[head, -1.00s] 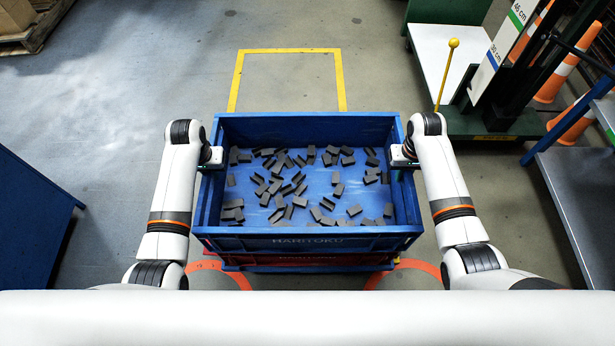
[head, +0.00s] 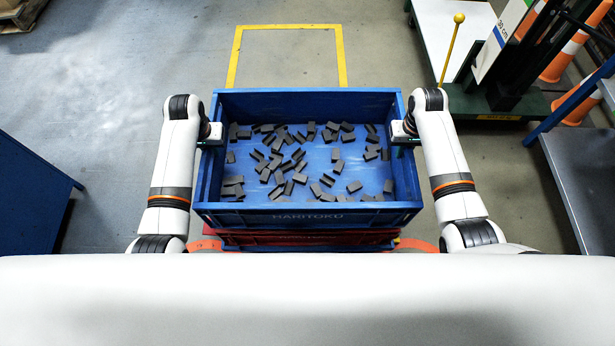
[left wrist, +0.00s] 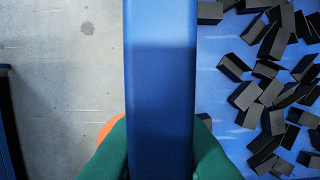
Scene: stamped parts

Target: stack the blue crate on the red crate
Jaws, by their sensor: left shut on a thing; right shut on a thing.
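The blue crate (head: 308,218), holding many small dark grey blocks (head: 300,165), is level between my two arms in the head view. My left gripper (head: 212,133) is shut on its left wall, and my right gripper (head: 401,132) is shut on its right wall. In the left wrist view, the green fingers (left wrist: 160,160) straddle the blue wall (left wrist: 160,90). The red crate (head: 305,238) shows only as a strip below the blue crate's front edge; the rest is hidden. Whether the two crates touch cannot be told.
A blue edge (head: 300,247) shows under the red crate. A yellow floor outline (head: 287,25) lies behind, with clear floor around it. A green cart (head: 500,108) with a yellow-knobbed pole and orange cones (head: 560,62) stand back right. A blue bench (head: 30,195) is at left, a grey table (head: 585,180) at right.

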